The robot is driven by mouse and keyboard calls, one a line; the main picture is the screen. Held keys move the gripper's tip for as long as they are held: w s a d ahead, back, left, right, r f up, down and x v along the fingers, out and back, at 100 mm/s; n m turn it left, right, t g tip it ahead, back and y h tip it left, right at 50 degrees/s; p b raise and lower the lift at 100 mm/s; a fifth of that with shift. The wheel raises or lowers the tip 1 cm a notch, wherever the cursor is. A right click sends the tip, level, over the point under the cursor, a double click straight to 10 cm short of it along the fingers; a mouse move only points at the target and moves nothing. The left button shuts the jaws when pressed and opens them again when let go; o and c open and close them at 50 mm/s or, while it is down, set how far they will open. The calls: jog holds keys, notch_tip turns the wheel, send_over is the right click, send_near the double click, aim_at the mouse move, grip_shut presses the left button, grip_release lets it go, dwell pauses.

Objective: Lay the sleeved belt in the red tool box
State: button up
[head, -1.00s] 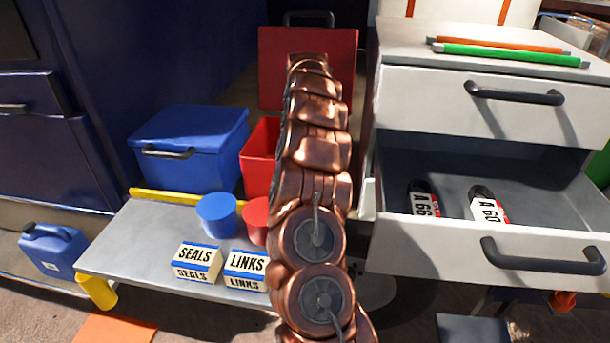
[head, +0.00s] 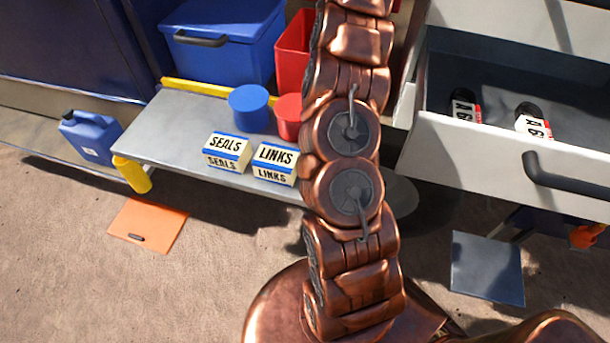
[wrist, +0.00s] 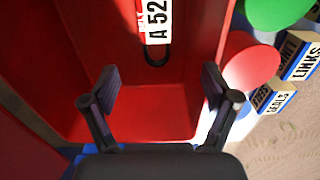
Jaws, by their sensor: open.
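The red tool box (head: 292,55) stands open behind the grey bench, partly hidden by my arm in the head view. The wrist view looks down into this red box (wrist: 60,70). A sleeved belt marked "A 52" (wrist: 157,25), with a white and red sleeve and a black loop end, lies inside it at the top of the wrist view. Its far end is cut off by the frame. My gripper (wrist: 160,85) is open over the box, its fingers apart and empty, with the belt beyond the fingertips. The gripper is out of the head view.
An open drawer (head: 590,190) at right holds two more sleeved belts (head: 463,105) (head: 533,120). The grey bench (head: 165,130) carries SEALS (head: 227,150) and LINKS (head: 275,162) boxes, a blue tub (head: 250,108) and a red tub (head: 288,115). A closed blue box (head: 225,40) stands left of the red one.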

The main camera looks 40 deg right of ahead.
jog(key=s+a+r, duration=0.2)
jog(key=a, duration=0.8)
jog(key=s+a+r+m, duration=0.1)
jog(key=s+a+r, duration=0.15)
jog(key=a, duration=0.65)
jog(key=s+a+r, duration=0.1)
jog(key=s+a, duration=0.1)
jog(key=a, duration=0.8)
jog(key=s+a+f+m, duration=0.2)
jog(key=s+a, duration=0.2)
jog(key=s, duration=0.5)
jog(key=s+a+f+m+g, duration=0.1)
jog(key=s+a+f+m, duration=0.1)
jog(key=s, duration=0.7)
jog(key=s+a+f+m, duration=0.2)
jog(key=s+a+f, duration=0.2)
jog(key=s, duration=0.5)
jog(key=shift+s+a+g, duration=0.4)
jog(key=shift+a, duration=0.55)
